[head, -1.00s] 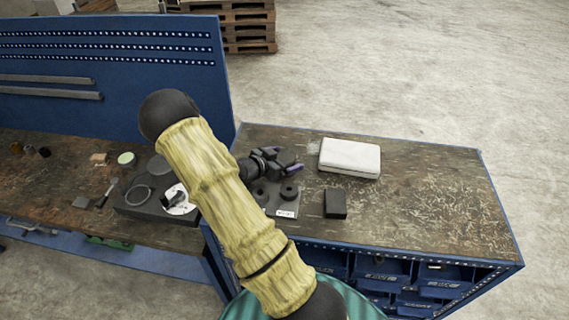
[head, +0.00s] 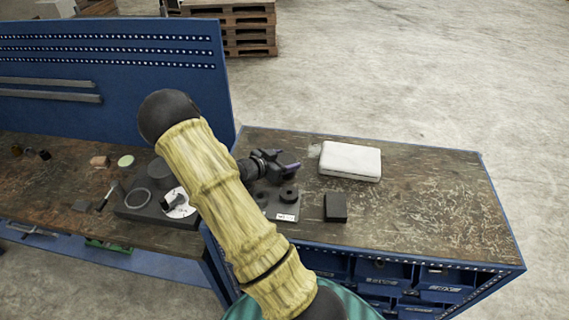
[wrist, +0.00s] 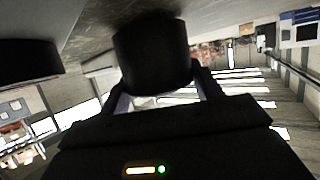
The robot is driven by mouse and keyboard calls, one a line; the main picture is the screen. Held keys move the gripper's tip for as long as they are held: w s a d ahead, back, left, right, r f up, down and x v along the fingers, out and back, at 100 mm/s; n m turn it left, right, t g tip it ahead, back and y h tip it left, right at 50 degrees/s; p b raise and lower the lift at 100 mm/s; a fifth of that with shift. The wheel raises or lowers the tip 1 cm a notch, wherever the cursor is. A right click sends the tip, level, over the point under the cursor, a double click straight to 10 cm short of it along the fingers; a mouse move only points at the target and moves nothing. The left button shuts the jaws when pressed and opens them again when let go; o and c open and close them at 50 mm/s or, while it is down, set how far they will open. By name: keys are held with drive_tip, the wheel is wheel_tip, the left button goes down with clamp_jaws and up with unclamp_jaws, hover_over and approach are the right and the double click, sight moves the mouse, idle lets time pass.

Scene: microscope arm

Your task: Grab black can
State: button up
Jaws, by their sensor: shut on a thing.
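The black can (wrist: 152,58) fills the upper middle of the wrist view. It is a plain dark cylinder between the two fingers of my gripper (wrist: 158,92), which are closed on its sides. In the head view my gripper (head: 286,165) is over the dark parts on the right bench, left of the white case. The can is hard to tell apart from the dark gripper there, and my arm hides part of the area.
A white case (head: 350,160) and a small black block (head: 335,207) are on the right bench (head: 430,205). Dark round parts sit on a grey plate (head: 288,210). A blue perforated panel (head: 110,75) stands behind the left bench. The right bench's right side is clear.

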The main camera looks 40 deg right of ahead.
sight(285, 160)
wheel_tip(285, 160, up, 9)
drive_tip(key=shift+r+b, duration=0.1)
drive_tip(key=shift+b, duration=0.8)
